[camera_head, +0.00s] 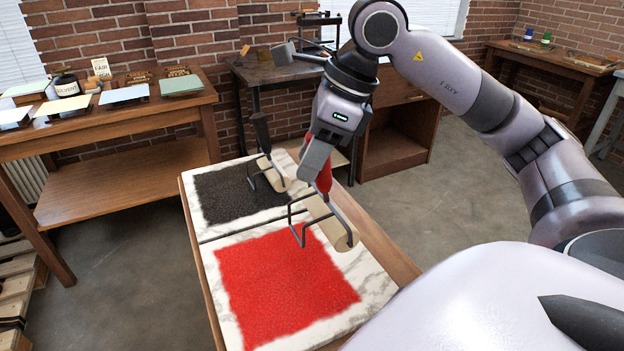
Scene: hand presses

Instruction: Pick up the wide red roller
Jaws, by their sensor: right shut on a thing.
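The wide red roller (334,222) has a red handle, a dark wire frame and a broad tan cylinder. Its handle points up, and my right gripper (318,160) is shut on it from above. The roller is at the upper right corner of the red ink patch (285,285) on a marble slab. I cannot tell whether its frame touches the slab. The gripper hides part of the handle. My left gripper is not in view.
A second roller (272,174) with a black handle stands by the black ink patch (235,193), just behind and left. A wooden bench (120,120) with cards and a jar is at left. A dark press table (275,72) stands behind.

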